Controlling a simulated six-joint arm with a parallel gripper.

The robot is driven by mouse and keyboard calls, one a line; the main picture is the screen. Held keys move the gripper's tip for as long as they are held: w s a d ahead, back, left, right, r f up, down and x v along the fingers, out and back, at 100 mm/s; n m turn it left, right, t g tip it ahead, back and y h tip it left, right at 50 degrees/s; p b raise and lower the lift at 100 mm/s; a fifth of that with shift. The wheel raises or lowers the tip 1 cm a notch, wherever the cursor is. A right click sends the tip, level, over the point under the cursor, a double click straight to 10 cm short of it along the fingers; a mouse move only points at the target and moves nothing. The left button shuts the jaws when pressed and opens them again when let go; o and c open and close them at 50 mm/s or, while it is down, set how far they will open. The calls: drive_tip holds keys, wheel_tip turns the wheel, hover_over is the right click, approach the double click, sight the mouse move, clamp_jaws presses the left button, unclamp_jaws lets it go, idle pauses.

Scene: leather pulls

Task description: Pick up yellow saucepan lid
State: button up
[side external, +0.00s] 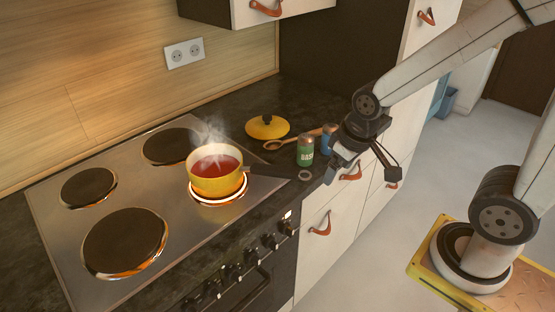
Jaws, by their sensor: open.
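The yellow saucepan lid (267,127) lies on the dark countertop behind and to the right of the stove. It has a dark knob on top. A yellow saucepan (216,174) with red liquid and steam stands on the front right hotplate, whose rim glows. Its dark handle points right. My gripper (362,172) is open and empty, in the air near the counter's front edge, to the right of the lid and apart from it.
A green jar (305,151), a blue jar (328,139) and a wooden spoon (284,142) stand or lie between the lid and my gripper. The stove (165,205) has several dark hotplates. Drawers with leather pulls (320,226) are below the counter.

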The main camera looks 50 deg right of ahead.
drive_tip(key=w+d+r+m+t, duration=0.1)
drive_tip(key=w+d+r, duration=0.2)
drive_tip(key=w, duration=0.8)
drive_tip(key=w+d+r+m, duration=0.1)
drive_tip(key=w+d+r, duration=0.15)
drive_tip(key=w, duration=0.75)
drive_tip(key=m+h, duration=0.2)
approach(267, 116)
drive_tip(key=shift+t, duration=0.3)
drive_tip(key=shift+x, duration=2.45)
drive_tip(key=shift+s+d+f, duration=0.1)
drive_tip(key=shift+s+f, duration=0.05)
drive_tip(key=shift+s, duration=0.05)
drive_tip(key=shift+x, duration=2.55)
clamp_jaws()
